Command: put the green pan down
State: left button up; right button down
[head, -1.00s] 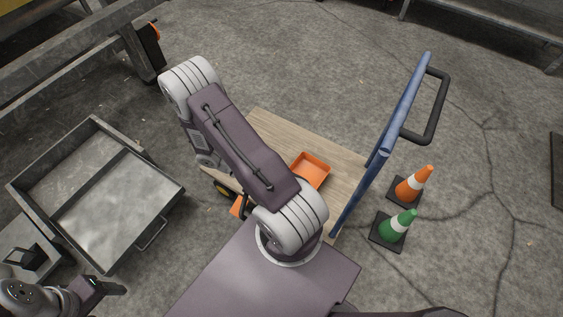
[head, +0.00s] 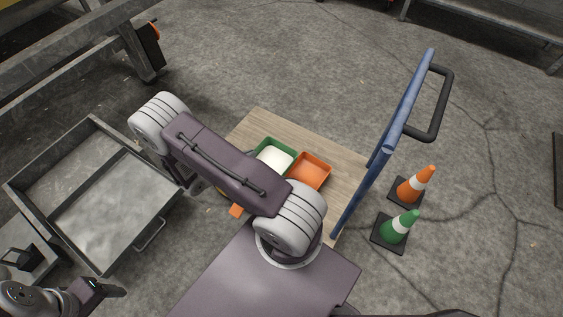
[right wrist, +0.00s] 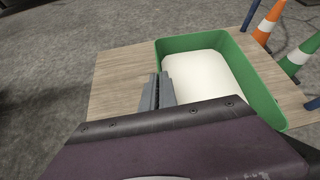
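The green pan (head: 276,150), with pale white contents, is at the wooden cart deck (head: 333,160), left of an orange pan (head: 310,170). In the right wrist view the green pan (right wrist: 181,43) fills the upper right. My right gripper (right wrist: 158,84) has its fingers close together at the pan's left wall, shut on it. I cannot tell whether the pan's base touches the deck. In the head view my right arm hides this gripper and part of the pan. My left gripper (head: 108,290) is at the lower left, away from the pans; its opening is unclear.
The cart's blue handle panel (head: 385,145) rises on the right. An orange cone (head: 414,186) and a green cone (head: 398,228) stand beyond it. A grey metal tray (head: 70,245) is at left. Bare deck shows behind the pans.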

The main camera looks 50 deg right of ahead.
jog(key=shift+n+t, duration=0.3)
jog(key=w+d+f+b, duration=0.1)
jog(key=w+f+b, duration=0.1)
jog(key=w, duration=0.1)
jog(key=w+d+f+b, duration=0.2)
jog(key=w+b, duration=0.1)
jog(key=w, duration=0.1)
jog(key=w+d+f+b, duration=0.2)
jog(key=w+f+b, duration=0.1)
jog(key=shift+w+f, duration=0.1)
jog(key=shift+w, duration=0.05)
jog(key=shift+w+d, duration=0.25)
jog(key=shift+w, duration=0.15)
notch_tip(320, 180, down, 4)
jog(key=b, duration=0.4)
jog(key=shift+f, duration=0.2)
jog(key=shift+r, duration=0.2)
jog(key=shift+f, duration=0.2)
jog(key=c, duration=1.7)
grip_release()
